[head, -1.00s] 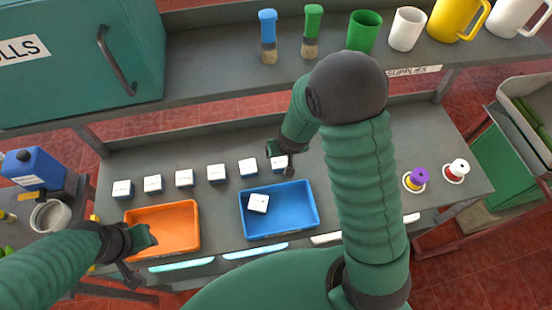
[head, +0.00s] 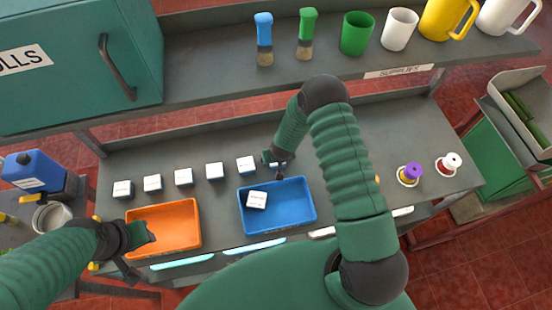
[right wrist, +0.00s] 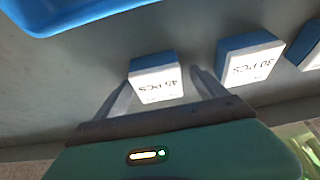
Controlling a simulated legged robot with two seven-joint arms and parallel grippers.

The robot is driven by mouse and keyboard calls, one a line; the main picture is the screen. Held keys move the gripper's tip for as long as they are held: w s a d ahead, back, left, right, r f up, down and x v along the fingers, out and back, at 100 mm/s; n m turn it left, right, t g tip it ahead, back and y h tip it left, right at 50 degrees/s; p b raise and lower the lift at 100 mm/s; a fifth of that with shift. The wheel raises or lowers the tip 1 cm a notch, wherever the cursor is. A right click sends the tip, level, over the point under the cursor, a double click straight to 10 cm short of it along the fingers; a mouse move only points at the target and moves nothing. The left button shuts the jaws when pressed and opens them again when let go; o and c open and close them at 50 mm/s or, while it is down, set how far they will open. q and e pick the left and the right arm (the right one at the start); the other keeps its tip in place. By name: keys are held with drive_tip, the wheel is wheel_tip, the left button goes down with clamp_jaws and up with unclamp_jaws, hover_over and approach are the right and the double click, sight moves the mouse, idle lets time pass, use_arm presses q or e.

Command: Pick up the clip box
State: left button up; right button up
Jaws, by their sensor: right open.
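Small white-and-blue boxes stand in a row on the grey bench; in the head view their labels are too small to read, so I cannot tell which is the clip box. My right gripper (head: 278,163) is at the row's right end. In the right wrist view my right gripper (right wrist: 165,95) is open, with a box (right wrist: 155,79) marked "45 PCS" between or just beyond its fingertips. A "30 PCS" box (right wrist: 247,60) stands beside it. Another box (head: 257,200) lies in the blue tray (head: 308,213). My left gripper (head: 136,250) is by the orange tray; its jaws are unclear.
The orange tray (head: 178,226) looks empty. Purple and white spools (head: 410,172) stand at the bench's right. A shelf behind holds brushes (head: 264,40), cups (head: 357,35) and a teal cabinet (head: 80,55). The row's neighbouring box (head: 246,165) is close to my right gripper.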

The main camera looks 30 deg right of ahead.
drive_tip(key=shift+c, duration=1.2)
drive_tip(key=shift+s+d, duration=0.1)
drive_tip(key=c, duration=1.2)
drive_tip(key=shift+r, duration=0.1)
drive_tip(key=shift+r, duration=0.2)
wheel_tip(320, 180, up, 10)
drive_tip(key=shift+f+b, duration=0.2)
drive_tip(key=shift+b, duration=0.8)
